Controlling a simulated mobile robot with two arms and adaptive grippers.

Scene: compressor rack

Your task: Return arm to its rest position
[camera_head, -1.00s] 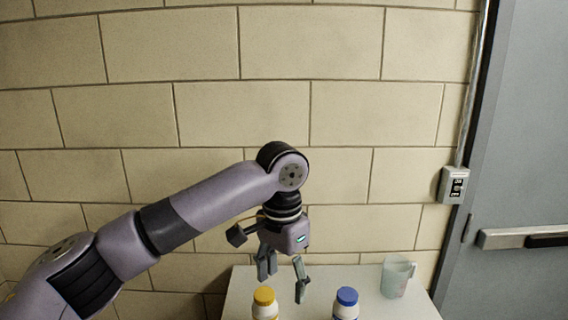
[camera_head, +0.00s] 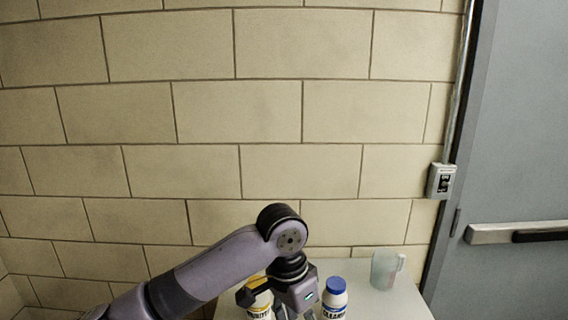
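My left arm comes in from the lower left. Its gripper (camera_head: 295,312) hangs pointing down over the table, at the bottom edge of the view. Its two fingers stand apart with nothing seen between them; the tips are cut off by the picture edge. A white bottle with a yellow cap (camera_head: 259,309) is just left of the gripper, its cap partly covered by the gripper. A white bottle with a blue cap (camera_head: 335,298) stands upright just right of the gripper. My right gripper is not in view.
A clear measuring jug (camera_head: 386,269) stands at the back right of the white table (camera_head: 385,304). A beige block wall (camera_head: 240,110) is behind. A grey door with a push bar (camera_head: 515,232) is at the right, beside a wall switch box (camera_head: 441,180).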

